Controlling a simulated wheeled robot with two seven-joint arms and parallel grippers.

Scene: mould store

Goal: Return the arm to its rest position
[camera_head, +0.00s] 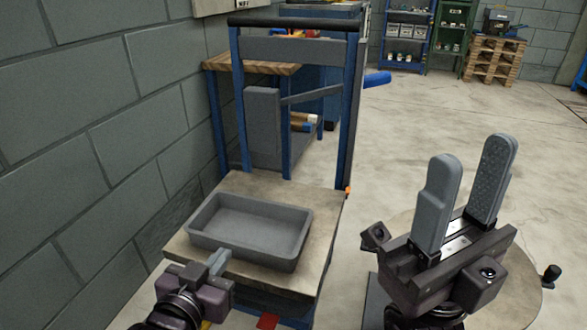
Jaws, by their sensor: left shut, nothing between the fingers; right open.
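My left gripper (222,260) is at the lower left, its fingers together and empty. In the picture its fingertips overlap the near left edge of a grey tray (250,205); I cannot tell whether they touch it. The tray looks empty and sits on a worn, light-topped stand (325,222). My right gripper (472,190) is at the lower right, pointing up, with its two grey fingers apart and nothing between them. Most of both arms lies outside the view.
A blue-framed rack (235,100) stands just behind the tray, beside a grey block wall (80,120) on the left. A round, tan surface (520,275) lies partly behind my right gripper. Open concrete floor (430,115) stretches to shelves (405,30) and stacked pallets (493,62).

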